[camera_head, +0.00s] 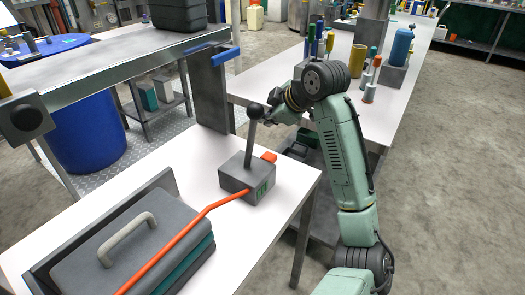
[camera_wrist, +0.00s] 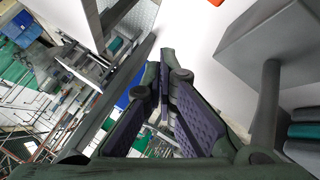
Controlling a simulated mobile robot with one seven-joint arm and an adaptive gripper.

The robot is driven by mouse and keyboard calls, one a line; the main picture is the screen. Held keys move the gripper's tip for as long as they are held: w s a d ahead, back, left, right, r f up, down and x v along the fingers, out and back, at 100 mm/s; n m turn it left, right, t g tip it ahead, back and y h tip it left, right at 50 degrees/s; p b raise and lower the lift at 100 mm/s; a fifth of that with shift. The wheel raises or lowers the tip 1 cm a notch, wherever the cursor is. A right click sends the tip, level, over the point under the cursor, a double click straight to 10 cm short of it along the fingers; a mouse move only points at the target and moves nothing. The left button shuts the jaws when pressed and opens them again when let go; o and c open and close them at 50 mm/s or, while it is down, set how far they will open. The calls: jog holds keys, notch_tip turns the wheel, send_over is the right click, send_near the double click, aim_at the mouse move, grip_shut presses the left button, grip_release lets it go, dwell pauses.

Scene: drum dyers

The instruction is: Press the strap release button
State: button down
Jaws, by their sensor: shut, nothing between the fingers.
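A grey box (camera_head: 247,178) with an upright lever topped by a dark ball knob (camera_head: 254,111) stands on the white table. An orange strap (camera_head: 190,222) runs from its front. A small orange-red tab (camera_head: 269,157) sticks out at its back right; I cannot tell if this is the release button. My gripper (camera_head: 270,115) is shut and empty, at the height of the knob and close beside it; I cannot tell if they touch. In the wrist view the closed fingers (camera_wrist: 166,75) point past the grey box (camera_wrist: 265,48), and an orange bit (camera_wrist: 216,2) shows at the top edge.
A dark grey case (camera_head: 140,245) with a handle lies front left on the white table (camera_head: 285,195). A metal post (camera_head: 208,95) with a blue bar (camera_head: 225,56) rises behind the box. A blue drum (camera_head: 90,135) stands beyond. Bottles and cylinders stand on the far bench (camera_head: 335,90).

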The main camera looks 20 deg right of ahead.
aim_at(267, 157)
jog(key=shift+s, duration=0.1)
notch_tip(267, 157, down, 9)
jog(key=b, duration=0.6)
jog(key=shift+r, duration=0.1)
jog(key=shift+b, duration=0.3)
dwell(1.1)
jog(key=shift+f, duration=0.4)
jog(key=shift+f+b, duration=0.6)
jog(key=shift+f, duration=0.05)
dwell(0.6)
jog(key=shift+r, duration=0.15)
jog(key=shift+r+p, duration=0.85)
jog(key=shift+r, duration=0.05)
